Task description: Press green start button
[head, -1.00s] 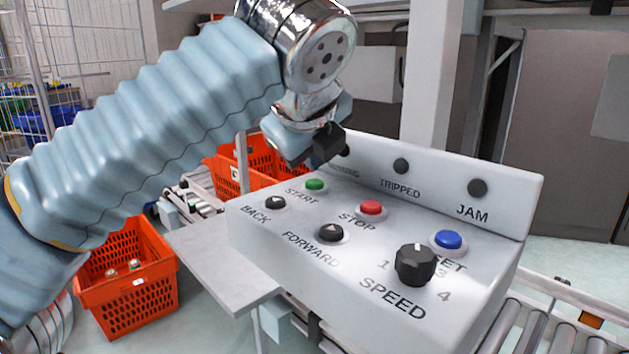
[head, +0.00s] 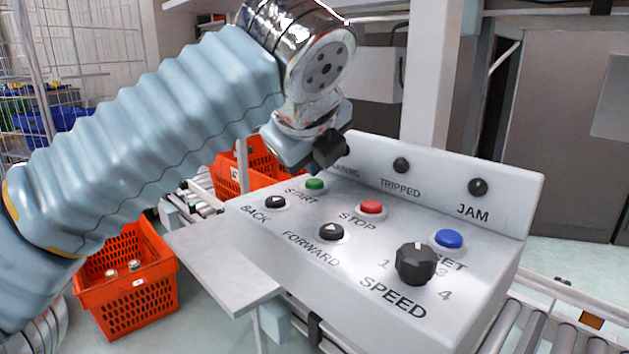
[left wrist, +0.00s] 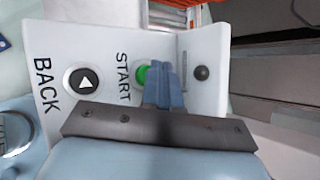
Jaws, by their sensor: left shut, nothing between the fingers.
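The green start button (head: 316,184) sits at the back left of the grey control panel (head: 300,220), above the START label. In the left wrist view the green button (left wrist: 142,75) shows partly, its right side hidden behind the fingers. My left gripper (left wrist: 165,85) is shut and empty, its fingertips beside the green button in that view. In the head view its fingers are hidden; the wrist hangs just above and behind the button. I cannot tell whether the fingertips touch the button. My right gripper is not in view.
A red stop button (head: 372,207), a blue button (head: 449,238), black BACK (head: 274,202) and FORWARD (head: 331,231) buttons and a black speed knob (head: 416,264) are close by. A raised back strip carries dark lamps (head: 401,165). An orange tote (head: 127,280) stands lower left.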

